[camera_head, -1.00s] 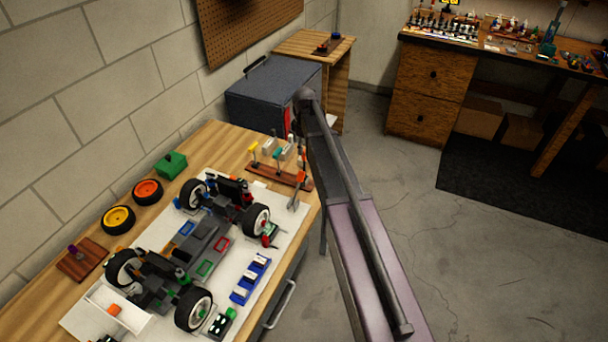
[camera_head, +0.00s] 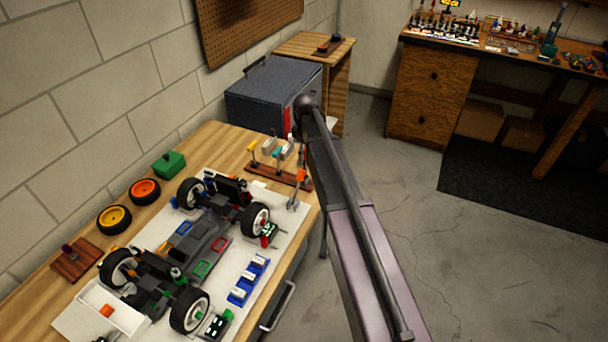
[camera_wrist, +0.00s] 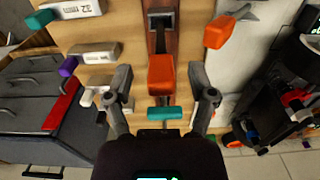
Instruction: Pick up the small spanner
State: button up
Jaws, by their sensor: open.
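An orange-ended tool with a grey forked spanner head (camera_wrist: 240,12) lies at the upper right in the wrist view, right of my gripper (camera_wrist: 160,76). In the head view, a grey spanner shape (camera_head: 293,196) shows below an orange end at the rack's right end. I cannot tell for sure whether this is the small spanner. My gripper is open, its fingers either side of an orange handle (camera_wrist: 161,76) and a teal crossbar (camera_wrist: 165,113). No grip on either shows. In the head view my arm hides the gripper.
The brown tool rack (camera_head: 262,172) stands at the workbench's far end. White-bodied tools with teal (camera_wrist: 40,19) and purple (camera_wrist: 68,66) ends are left of my gripper. The car chassis (camera_head: 190,242) is near. A dark grey box (camera_head: 268,95) stands beyond the bench.

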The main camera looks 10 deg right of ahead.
aim_at(305, 167)
jog(key=shift+f+b, duration=0.8)
jog(key=shift+f, duration=0.25)
grip_shut()
